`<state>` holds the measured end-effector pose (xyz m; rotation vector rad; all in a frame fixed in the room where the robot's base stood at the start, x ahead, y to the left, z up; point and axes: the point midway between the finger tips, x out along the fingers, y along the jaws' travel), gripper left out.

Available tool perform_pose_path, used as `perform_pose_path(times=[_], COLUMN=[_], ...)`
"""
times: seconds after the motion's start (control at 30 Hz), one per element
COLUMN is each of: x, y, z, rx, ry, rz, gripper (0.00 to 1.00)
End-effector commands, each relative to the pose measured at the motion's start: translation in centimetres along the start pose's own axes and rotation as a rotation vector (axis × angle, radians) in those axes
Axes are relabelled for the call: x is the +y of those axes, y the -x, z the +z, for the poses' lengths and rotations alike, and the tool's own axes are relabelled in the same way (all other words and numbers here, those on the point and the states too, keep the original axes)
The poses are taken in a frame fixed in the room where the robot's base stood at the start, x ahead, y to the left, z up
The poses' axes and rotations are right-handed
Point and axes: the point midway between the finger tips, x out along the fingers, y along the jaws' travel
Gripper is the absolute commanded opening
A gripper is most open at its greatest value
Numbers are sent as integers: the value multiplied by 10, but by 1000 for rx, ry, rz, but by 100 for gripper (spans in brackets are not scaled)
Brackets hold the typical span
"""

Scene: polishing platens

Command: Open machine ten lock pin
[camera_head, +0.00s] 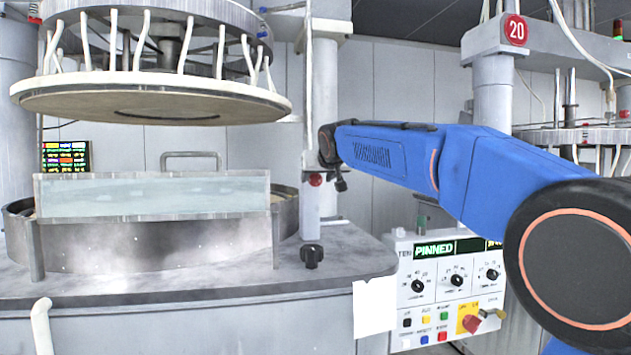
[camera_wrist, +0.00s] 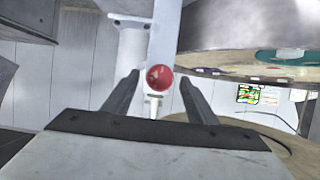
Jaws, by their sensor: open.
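The lock pin's round red knob (camera_head: 316,179) sits on the pale upright column (camera_head: 320,115) of the machine. In the wrist view the red knob (camera_wrist: 159,77) lies between and beyond the two dark fingers of my gripper (camera_wrist: 159,84). The fingers are open, and I see no contact with the knob. A pale stem shows below the knob. In the head view my blue arm reaches in from the right and ends beside the column; its fingers are hard to make out there. The control panel (camera_head: 405,300) is marked TEN, and its display (camera_head: 448,248) reads PINNED.
A round upper platen (camera_head: 150,100) hangs at the left above a metal basin (camera_head: 150,245) with a clear guard (camera_head: 155,197). A black knob (camera_head: 311,256) stands on the worktop below the column.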

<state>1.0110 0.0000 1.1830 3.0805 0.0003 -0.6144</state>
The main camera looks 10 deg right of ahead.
Motion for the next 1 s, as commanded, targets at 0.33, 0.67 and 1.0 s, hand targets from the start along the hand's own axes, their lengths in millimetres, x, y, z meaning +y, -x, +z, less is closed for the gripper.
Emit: perform_pose_path(times=[0.33, 0.67, 1.0], x=[0, 0, 0], y=[-29, -29, -24], z=[0, 0, 1], rx=[0, 0, 1], ry=[-1, 0, 0], rz=[0, 0, 0], gripper=[52, 40, 0])
